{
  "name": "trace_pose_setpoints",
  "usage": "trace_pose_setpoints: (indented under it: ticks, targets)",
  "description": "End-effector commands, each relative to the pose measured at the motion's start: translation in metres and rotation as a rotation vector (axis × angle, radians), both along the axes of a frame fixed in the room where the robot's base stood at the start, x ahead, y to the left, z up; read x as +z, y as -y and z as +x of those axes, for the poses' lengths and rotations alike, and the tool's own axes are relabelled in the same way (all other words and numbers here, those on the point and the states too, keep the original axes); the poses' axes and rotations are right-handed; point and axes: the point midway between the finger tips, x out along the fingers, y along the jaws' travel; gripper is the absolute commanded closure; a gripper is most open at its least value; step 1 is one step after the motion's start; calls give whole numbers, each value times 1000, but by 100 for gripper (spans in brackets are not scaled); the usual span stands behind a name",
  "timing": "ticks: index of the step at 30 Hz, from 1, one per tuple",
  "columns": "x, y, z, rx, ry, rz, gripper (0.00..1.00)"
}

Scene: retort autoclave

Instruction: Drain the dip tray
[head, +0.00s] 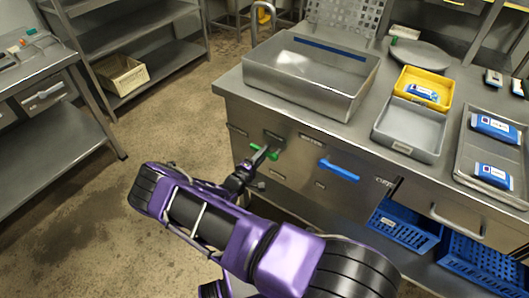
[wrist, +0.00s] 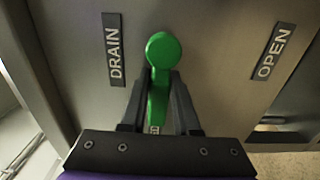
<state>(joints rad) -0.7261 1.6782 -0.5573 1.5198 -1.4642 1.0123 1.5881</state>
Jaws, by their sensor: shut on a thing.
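A green lever handle (wrist: 161,58) sits on the steel front panel, between a DRAIN label (wrist: 114,50) on its left and an OPEN label (wrist: 273,52) on its right in the wrist view. My gripper (wrist: 161,85) is shut on the green handle, with a dark finger on each side of it. In the head view my gripper (head: 265,154) reaches the panel at the green handle (head: 272,155), which it partly hides. The deep steel dip tray (head: 311,84) stands on the counter above; its floor shows no clear sign of liquid.
A blue handle (head: 339,171) is on the same panel to the right. A grey bin (head: 409,128), a yellow bin (head: 424,87) and a metal tray (head: 497,158) with blue packs stand on the counter. Blue crates (head: 404,226) sit below. The floor at left is clear.

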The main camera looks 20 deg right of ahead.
Motion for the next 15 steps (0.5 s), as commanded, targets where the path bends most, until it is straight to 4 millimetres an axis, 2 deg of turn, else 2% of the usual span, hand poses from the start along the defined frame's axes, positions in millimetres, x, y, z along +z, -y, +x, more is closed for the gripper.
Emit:
trace_pose_setpoints:
  ticks: [11, 12, 15]
  targets:
    - [1, -1, 1, 2, 8, 6, 100]
    - [1, -1, 1, 2, 8, 6, 65]
    - [1, -1, 1, 2, 7, 6, 47]
